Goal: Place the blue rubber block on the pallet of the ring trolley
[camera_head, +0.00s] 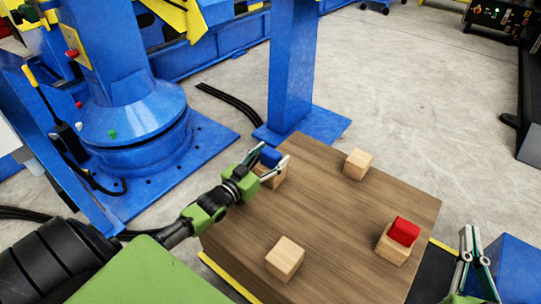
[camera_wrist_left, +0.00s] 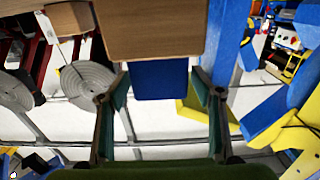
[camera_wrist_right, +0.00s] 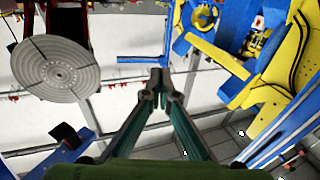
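The blue rubber block (camera_head: 269,156) sits on a wooden cube (camera_head: 271,178) near the far left edge of a brown wooden top. My left gripper (camera_head: 270,161) is open, with one finger on each side of the blue block. In the left wrist view the blue block (camera_wrist_left: 160,82) lies between the fingers, with a gap on both sides. My right gripper (camera_head: 471,250) is shut and empty at the lower right, beside the wooden top; its tips meet in the right wrist view (camera_wrist_right: 162,90). I cannot tell which surface is the ring trolley's pallet.
The brown wooden top (camera_head: 330,225) also carries a red block (camera_head: 404,231) on a cube and two bare cubes (camera_head: 358,164). A blue post (camera_head: 292,70) stands just behind it. A blue machine base (camera_head: 135,125) is at left. Grey floor (camera_head: 420,100) is clear at upper right.

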